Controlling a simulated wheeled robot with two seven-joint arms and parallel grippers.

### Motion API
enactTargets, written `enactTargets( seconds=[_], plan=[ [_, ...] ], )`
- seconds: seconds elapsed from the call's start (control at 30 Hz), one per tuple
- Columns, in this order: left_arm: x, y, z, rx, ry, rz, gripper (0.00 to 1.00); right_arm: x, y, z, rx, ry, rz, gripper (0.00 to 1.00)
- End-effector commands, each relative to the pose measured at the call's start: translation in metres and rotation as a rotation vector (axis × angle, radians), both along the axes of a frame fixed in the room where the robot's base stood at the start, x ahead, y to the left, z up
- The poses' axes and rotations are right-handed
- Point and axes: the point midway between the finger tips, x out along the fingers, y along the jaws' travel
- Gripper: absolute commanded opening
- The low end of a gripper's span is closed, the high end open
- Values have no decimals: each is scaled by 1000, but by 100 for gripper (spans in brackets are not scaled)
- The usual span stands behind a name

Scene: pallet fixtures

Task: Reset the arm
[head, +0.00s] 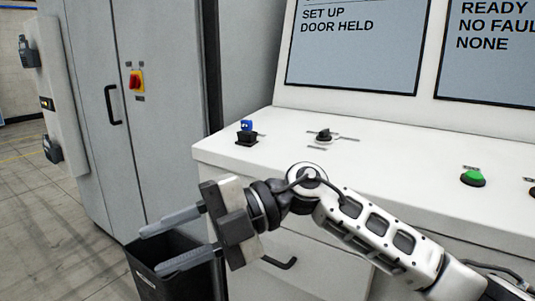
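My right arm (370,228) reaches in from the lower right, in front of the white console. My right gripper (178,240) points left and is open, its two grey fingers well apart with nothing between them. It hangs in front of the console's left corner, and in the picture its fingers overlap the black bin. My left arm and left gripper are not in the head view.
The white console (405,150) carries a blue-topped black part (246,133), a black selector knob (324,135) and a green button (473,177). A black bin (160,287) stands below. A grey cabinet (150,60) with a red-yellow switch (136,80) is behind. Floor at left is clear.

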Motion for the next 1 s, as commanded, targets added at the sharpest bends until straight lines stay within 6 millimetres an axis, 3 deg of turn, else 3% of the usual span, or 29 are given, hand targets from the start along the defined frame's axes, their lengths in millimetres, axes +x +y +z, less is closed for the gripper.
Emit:
enactTargets(
  seconds=[0.13, 0.27, 0.37, 0.47, 0.57, 0.67, 0.8, 0.9, 1.0],
  plan=[
    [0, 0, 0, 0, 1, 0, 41, 1, -1, 7, 376, 257, -154, 36],
    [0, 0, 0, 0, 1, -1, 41, 26, -27, -3, 621, 480, -393, 36],
    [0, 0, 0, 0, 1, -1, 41, 48, -58, -30, 743, 653, -626, 36],
    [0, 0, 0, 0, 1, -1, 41, 64, -96, -77, 799, 826, -883, 36],
    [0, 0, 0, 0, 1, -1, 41, 65, -137, -139, 783, 995, -1153, 36],
    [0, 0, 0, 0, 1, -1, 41, 48, -174, -203, 706, 1150, -1399, 36],
    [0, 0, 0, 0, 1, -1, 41, 1, -217, -282, 529, 1330, -1672, 36],
    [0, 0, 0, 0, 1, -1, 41, -36, -238, -321, 397, 1424, -1802, 36],
    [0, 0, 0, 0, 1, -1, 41, -65, -250, -344, 295, 1488, -1880, 36]
  ],
)
